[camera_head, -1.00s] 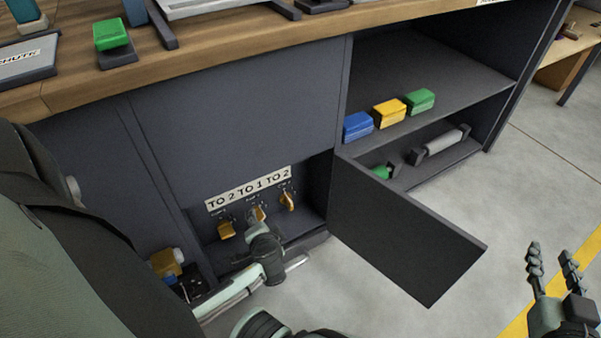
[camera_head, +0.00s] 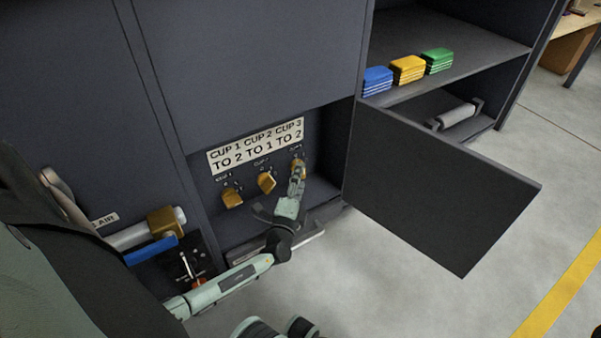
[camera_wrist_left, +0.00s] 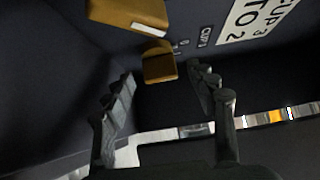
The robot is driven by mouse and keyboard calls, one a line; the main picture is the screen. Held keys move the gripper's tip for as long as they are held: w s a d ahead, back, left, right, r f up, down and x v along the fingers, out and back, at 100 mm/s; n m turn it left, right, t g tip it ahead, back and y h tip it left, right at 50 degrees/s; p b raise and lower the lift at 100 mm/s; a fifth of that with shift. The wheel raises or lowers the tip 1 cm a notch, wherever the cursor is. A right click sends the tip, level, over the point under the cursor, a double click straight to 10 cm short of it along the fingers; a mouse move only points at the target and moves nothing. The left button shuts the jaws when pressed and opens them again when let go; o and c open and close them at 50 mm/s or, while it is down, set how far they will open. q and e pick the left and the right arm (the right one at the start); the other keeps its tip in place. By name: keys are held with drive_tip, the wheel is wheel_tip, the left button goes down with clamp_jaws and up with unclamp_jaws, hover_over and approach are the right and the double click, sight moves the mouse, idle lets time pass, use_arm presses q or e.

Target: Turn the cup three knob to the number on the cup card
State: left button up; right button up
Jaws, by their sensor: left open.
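The cup card (camera_head: 256,146) is above the knobs in the open cabinet bay and reads CUP 1 TO 2, CUP 2 TO 1, CUP 3 TO 2. The cup three knob (camera_head: 298,165) is orange and the rightmost of three, partly hidden by my left gripper (camera_head: 297,180). In the left wrist view the cup three knob (camera_wrist_left: 158,64) lies just beyond and between the open fingertips of the left gripper (camera_wrist_left: 166,82), with no clear contact. The small numbers around it are too blurred to read. My right gripper is out of view.
The cup one knob (camera_head: 232,197) and cup two knob (camera_head: 267,182) are to the left. An open cabinet door (camera_head: 440,185) stands out on the right. Blue, yellow and green blocks (camera_head: 408,69) sit on a shelf. A valve with a blue handle (camera_head: 152,250) is at left.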

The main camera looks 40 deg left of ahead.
use_arm(q)
drive_tip(key=shift+x, duration=1.75)
